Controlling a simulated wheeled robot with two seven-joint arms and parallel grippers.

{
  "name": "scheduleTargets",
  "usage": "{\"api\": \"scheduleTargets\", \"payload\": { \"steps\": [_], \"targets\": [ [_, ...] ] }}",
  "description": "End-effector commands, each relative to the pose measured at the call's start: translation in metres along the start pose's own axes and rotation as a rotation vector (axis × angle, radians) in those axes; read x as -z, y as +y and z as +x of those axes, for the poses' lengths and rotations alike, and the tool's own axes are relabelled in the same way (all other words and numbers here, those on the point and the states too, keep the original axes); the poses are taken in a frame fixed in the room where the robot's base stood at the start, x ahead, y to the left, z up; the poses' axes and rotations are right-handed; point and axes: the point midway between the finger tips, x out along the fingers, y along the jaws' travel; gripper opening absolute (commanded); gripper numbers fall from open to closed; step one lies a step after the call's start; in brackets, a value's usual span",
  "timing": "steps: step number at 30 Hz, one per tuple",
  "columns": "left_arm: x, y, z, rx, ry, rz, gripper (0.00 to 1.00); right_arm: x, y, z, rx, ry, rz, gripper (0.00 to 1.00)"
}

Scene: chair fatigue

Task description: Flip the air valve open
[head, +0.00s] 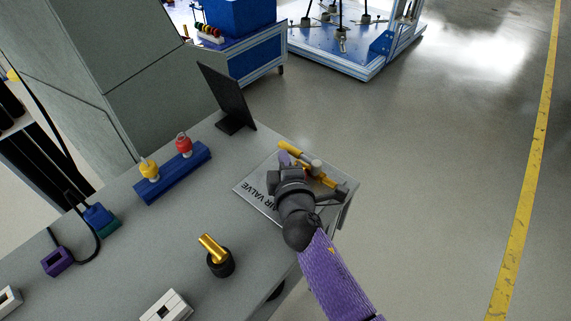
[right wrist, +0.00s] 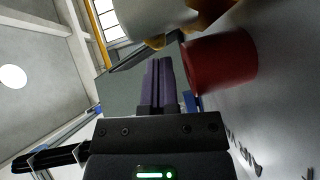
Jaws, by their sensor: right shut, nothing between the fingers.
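The air valve stands on a metal plate lettered "AIR VALVE" (head: 245,187) at the table's right corner. Its yellow upper part (head: 290,149) and light grey cylinder (head: 316,165) show in the head view; my right gripper (head: 284,158) and wrist cover much of the rest. The right gripper's purple fingers are shut and empty, close beside the valve. In the right wrist view the shut fingers (right wrist: 159,85) point up the picture. A red cylinder (right wrist: 222,62) is just right of them, with a pale cylinder (right wrist: 155,15) above; I cannot tell whether they touch. My left gripper is not in view.
On the table are a dark upright panel (head: 226,98), a blue block (head: 178,173) with yellow and red fittings, a gold piece in a black holder (head: 221,263), a purple block (head: 57,262) and a white block (head: 166,307). Open floor (head: 430,190) lies right of the table.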

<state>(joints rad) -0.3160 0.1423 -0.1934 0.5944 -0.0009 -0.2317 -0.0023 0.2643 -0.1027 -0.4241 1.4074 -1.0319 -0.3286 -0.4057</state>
Motion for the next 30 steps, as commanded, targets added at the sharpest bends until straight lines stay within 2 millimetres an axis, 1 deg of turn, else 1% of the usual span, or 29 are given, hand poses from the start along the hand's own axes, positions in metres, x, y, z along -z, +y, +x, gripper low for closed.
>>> {"api": "scheduleTargets", "payload": {
  "steps": [2, 7, 9, 12, 16, 23, 25, 26, 27, 29, 30],
  "targets": [
    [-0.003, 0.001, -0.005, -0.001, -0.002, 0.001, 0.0, 0.0, 0.001, -0.009, 0.001, 0.0, -0.001, 0.0],
    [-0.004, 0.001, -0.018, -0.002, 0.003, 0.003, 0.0, 0.0, 0.003, -0.046, 0.001, 0.0, 0.0, 0.0],
    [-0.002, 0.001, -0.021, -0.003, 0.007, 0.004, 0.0, 0.0, 0.002, -0.061, 0.002, -0.001, 0.0, 0.0],
    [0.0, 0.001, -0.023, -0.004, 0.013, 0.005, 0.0, 0.0, 0.001, -0.08, 0.002, -0.001, 0.0, 0.0],
    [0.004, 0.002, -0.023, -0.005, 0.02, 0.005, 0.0, 0.0, 0.0, -0.093, 0.001, -0.001, 0.001, 0.0],
    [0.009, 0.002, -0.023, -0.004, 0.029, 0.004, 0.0, -0.002, 0.0, -0.098, 0.004, -0.009, 0.009, 0.0],
    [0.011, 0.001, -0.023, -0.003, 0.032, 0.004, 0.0, -0.017, -0.003, -0.103, 0.031, -0.07, 0.08, 0.0],
    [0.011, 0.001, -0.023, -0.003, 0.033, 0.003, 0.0, -0.029, -0.006, -0.108, 0.055, -0.119, 0.137, 0.0],
    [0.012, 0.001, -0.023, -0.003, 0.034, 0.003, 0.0, -0.048, -0.011, -0.117, 0.097, -0.203, 0.237, 0.0],
    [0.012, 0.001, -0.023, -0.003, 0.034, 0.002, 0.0, -0.076, -0.023, -0.137, 0.176, -0.344, 0.412, 0.0],
    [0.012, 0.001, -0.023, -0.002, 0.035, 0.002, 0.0, -0.091, -0.032, -0.152, 0.233, -0.434, 0.528, 0.0]
  ]
}}
